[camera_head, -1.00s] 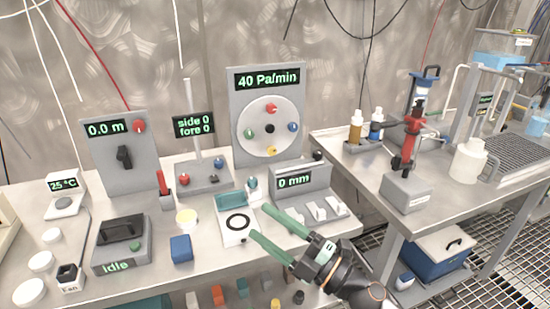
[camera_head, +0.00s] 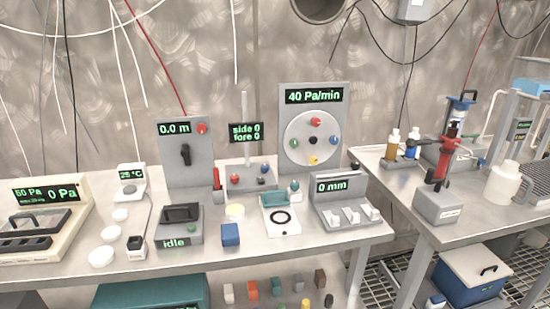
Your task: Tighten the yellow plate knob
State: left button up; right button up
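The yellow plate knob (camera_head: 313,160) sits at the bottom of a round white plate (camera_head: 296,128) on an upright grey panel (camera_head: 283,164). A red knob (camera_head: 315,122) is at the plate's top, a green knob (camera_head: 292,143) at its left and a blue knob (camera_head: 334,141) at its right. A black hub (camera_head: 313,140) is in the middle. The panel's display (camera_head: 314,96) reads 40 Pa/min. Neither of my grippers shows in the head view now.
In front of the panel stand a 0 mm block (camera_head: 332,186) and a white device with a black ring (camera_head: 281,218). A side 0 / fore 0 unit (camera_head: 246,133) and a 0.0 m panel (camera_head: 174,129) are to the left. The table front (camera_head: 320,240) is clear.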

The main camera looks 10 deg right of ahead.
aim_at(312, 160)
jog(key=l+u, duration=0.2)
jog(key=u, duration=0.15)
jog(key=l+u, duration=0.15)
jog(key=u, duration=0.25)
jog(key=l+u, duration=0.2)
jog(key=u, duration=0.15)
jog(key=k+l+u, duration=0.1)
jog(key=l+u, duration=0.15)
jog(key=l, duration=0.2)
jog(key=k+l+u, duration=0.1)
jog(key=l+u, duration=0.15)
jog(key=l, duration=0.15)
